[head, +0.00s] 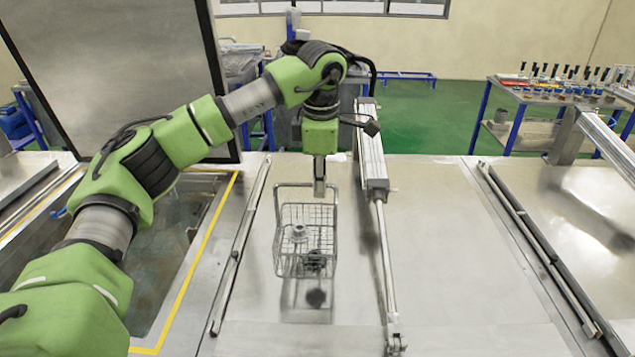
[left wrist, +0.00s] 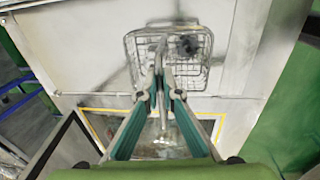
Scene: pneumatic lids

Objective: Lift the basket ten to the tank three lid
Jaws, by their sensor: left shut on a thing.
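The wire basket (head: 290,255) hangs by its tall handle under my left gripper (head: 319,190), over a closed steel lid (head: 335,330). It holds a silvery part and a dark part. A dark shadow or reflection lies on the lid below it. My left gripper is shut on the basket's handle. In the left wrist view the fingers (left wrist: 162,60) meet over the basket (left wrist: 137,75). No number can be read on the basket or lids, so I cannot tell which tank this is. My right gripper is not in view.
A pneumatic cylinder (head: 371,155) with a long rod stands just right of the basket. An open tank (head: 165,245) with a yellow edge is at left, its dark lid panel (head: 115,60) raised. More closed lid surface (head: 455,260) lies at right. A table of bottles (head: 560,90) stands behind.

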